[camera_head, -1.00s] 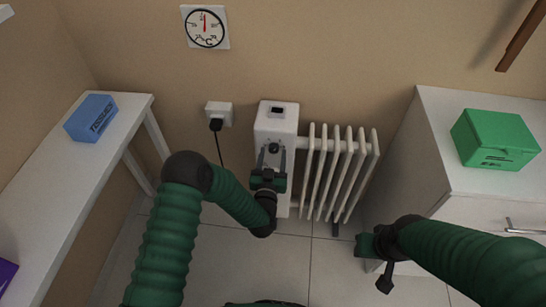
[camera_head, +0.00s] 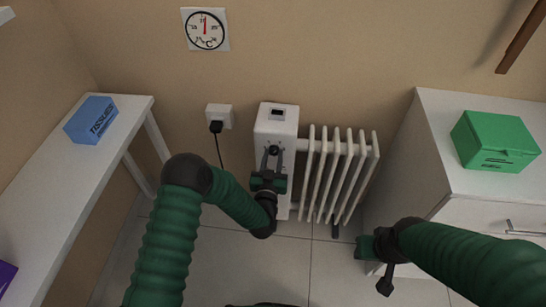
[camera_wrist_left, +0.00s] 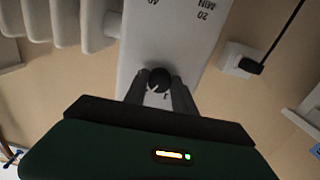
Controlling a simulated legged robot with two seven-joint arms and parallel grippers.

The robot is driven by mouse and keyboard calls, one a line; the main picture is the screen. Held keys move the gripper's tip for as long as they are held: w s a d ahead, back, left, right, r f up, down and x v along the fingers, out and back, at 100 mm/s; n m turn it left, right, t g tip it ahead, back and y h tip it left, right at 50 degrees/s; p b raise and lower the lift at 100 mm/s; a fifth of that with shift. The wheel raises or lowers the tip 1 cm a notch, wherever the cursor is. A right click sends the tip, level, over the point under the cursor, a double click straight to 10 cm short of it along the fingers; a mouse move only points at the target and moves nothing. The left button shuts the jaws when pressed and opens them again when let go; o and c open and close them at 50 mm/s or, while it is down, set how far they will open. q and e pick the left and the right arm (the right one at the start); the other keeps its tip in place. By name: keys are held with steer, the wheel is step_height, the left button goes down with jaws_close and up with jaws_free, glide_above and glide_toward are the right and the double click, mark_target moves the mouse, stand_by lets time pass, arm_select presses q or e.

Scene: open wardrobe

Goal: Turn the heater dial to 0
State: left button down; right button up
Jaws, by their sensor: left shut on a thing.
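The white heater (camera_head: 277,120) stands against the back wall, with ribs on its right side. Its black round dial (camera_head: 274,150) is on the front panel. The left wrist view shows the dial (camera_wrist_left: 159,80) with a light pointer mark, and printed numbers and "MIN" upside down on the panel. My left gripper (camera_head: 273,155) reaches the panel with its two fingers on either side of the dial, shut on it. The fingers also show in the left wrist view (camera_wrist_left: 160,92). My right gripper (camera_head: 372,262) hangs low at the right, away from the heater; its finger opening is unclear.
A white table (camera_head: 75,165) with a blue tissue box (camera_head: 91,119) is at the left. A white cabinet (camera_head: 440,150) with a green box (camera_head: 495,139) is at the right. A plug sits in the wall socket (camera_head: 219,113), its cord hanging beside the heater. A thermometer (camera_head: 205,29) hangs above.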

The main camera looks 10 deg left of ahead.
arm_select(q)
steer(key=shift+n, duration=0.4)
steer(key=n, duration=1)
steer(key=shift+p, duration=0.3)
steer(key=n, duration=0.3)
steer(key=shift+f+n, duration=0.1)
steer(key=shift+n, duration=0.3)
steer(key=n, duration=0.4)
steer(key=shift+s+n+b, duration=0.1)
steer(key=shift+n+b, duration=0.2)
steer(key=shift+n, duration=2.2)
